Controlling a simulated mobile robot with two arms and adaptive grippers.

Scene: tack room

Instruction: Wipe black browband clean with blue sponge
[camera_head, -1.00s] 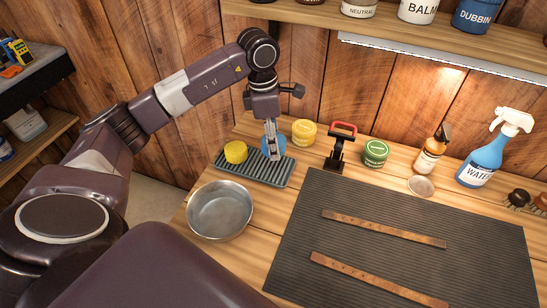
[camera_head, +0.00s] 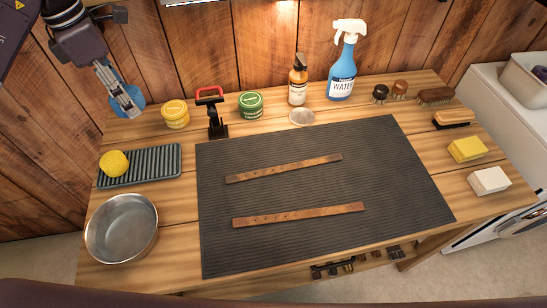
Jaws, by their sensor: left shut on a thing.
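My left gripper (camera_head: 124,98) is at the upper left, shut on the round blue sponge (camera_head: 129,91). The gripper's fingers hide part of the sponge. In the picture it shows beyond the ribbed grey tray (camera_head: 167,162) and left of the yellow tin. Two brown leather straps, a rear one (camera_head: 285,168) and a front one (camera_head: 298,215), lie apart on the dark ribbed mat (camera_head: 400,190). I see no strap that is clearly black. My right gripper is not in view.
A yellow sponge (camera_head: 114,163) sits on the tray; a metal bowl (camera_head: 121,228) stands in front. A yellow tin (camera_head: 175,114), red-handled stand (camera_head: 216,113), green tin (camera_head: 251,105), amber bottle (camera_head: 298,85) and water sprayer (camera_head: 343,65) line the back. Brushes (camera_head: 436,96) stand right.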

